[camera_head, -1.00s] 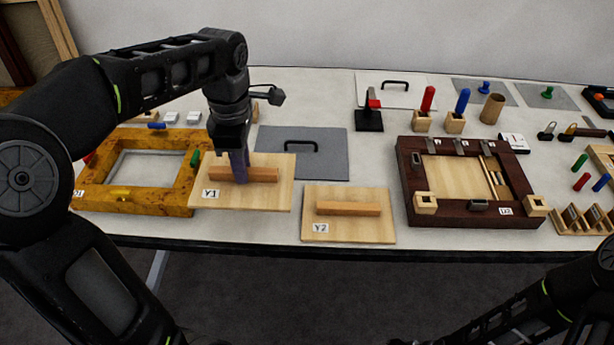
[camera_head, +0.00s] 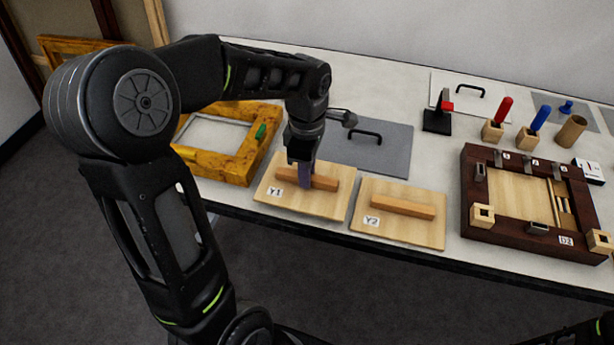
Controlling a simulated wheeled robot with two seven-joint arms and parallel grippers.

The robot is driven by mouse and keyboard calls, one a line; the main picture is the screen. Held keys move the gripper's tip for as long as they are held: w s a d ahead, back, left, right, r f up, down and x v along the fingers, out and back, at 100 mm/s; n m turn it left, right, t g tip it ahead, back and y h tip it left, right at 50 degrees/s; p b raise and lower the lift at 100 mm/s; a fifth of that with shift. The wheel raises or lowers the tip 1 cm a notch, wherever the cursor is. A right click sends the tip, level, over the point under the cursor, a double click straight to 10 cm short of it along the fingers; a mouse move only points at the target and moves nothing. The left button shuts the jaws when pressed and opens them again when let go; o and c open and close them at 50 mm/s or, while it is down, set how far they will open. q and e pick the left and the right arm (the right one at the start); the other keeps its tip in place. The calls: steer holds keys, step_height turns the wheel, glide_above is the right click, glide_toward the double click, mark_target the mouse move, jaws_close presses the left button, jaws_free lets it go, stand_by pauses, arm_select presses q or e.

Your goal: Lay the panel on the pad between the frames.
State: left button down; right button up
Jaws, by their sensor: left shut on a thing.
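My left gripper (camera_head: 304,178) comes down from above and is shut on the wooden bar handle of the pale wood panel labelled Y1 (camera_head: 331,206). The panel is level; I cannot tell whether it touches the table. A similar panel labelled Y2 (camera_head: 399,225) lies just to its right. A grey rectangular sheet with a black handle (camera_head: 393,148) lies behind the two panels. The yellow-brown frame (camera_head: 239,167) is to the left, and the dark red-brown frame (camera_head: 477,222) is to the right. My right gripper is not in view.
Behind the dark frame stand a black stand with a red top (camera_head: 437,118), red (camera_head: 502,111) and blue (camera_head: 540,119) pegs in wooden blocks, and a brown cylinder (camera_head: 571,131). A white sheet with a handle (camera_head: 480,97) lies at the back. The table's front edge is close to both panels.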

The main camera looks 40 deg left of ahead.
arm_select(q)
steer(key=shift+f, duration=1)
steer(key=shift+f, duration=0.2)
steer(key=c, duration=1.3)
jaws_free()
step_height(320, 180, up, 12)
steer(key=shift+r, duration=0.2)
